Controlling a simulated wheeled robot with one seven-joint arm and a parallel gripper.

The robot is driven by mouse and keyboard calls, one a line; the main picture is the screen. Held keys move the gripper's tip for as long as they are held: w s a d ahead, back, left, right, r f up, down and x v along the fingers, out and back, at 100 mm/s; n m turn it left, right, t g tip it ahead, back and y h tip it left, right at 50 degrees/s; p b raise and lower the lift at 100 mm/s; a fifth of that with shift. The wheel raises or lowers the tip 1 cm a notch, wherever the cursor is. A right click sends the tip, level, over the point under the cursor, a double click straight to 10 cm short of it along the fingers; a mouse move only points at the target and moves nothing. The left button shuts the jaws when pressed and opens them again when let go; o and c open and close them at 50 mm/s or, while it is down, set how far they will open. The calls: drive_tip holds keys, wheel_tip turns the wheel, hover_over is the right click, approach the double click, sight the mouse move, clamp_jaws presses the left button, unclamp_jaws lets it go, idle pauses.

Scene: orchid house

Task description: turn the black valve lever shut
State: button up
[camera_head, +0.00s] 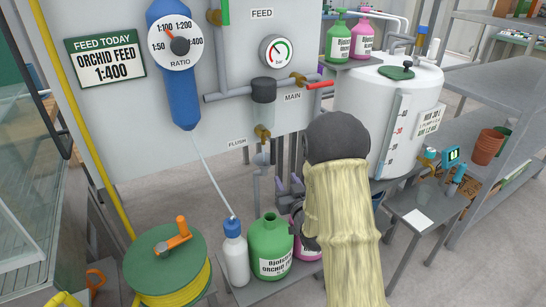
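No black valve lever shows clearly; my arm covers part of the pipework on the panel. A red lever (320,84) on a brass valve sits by the MAIN label and sticks out to the right. A brass valve (262,132) by the FLUSH label hangs below the dark filter bowl (263,92), above a grey funnel and drain pipe. My arm, in a cream sleeve, rises from the lower right. My gripper (290,188) shows only partly, left of the sleeve, in front of the pipework and above the bottles. Its fingers are too hidden to tell open or shut.
A green bottle (270,245), a white bottle (235,255) and a pink bottle (306,250) stand close below my gripper. A green hose reel (165,262) is at lower left. A white tank (385,115) stands right of my arm. A small table (408,203) is at right.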

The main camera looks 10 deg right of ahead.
sight(274, 158)
drive_tip(key=w, duration=0.4)
drive_tip(key=w+a, duration=0.1)
drive_tip(key=w, duration=0.9)
drive_tip(key=shift+a+b, duration=0.35)
clamp_jaws()
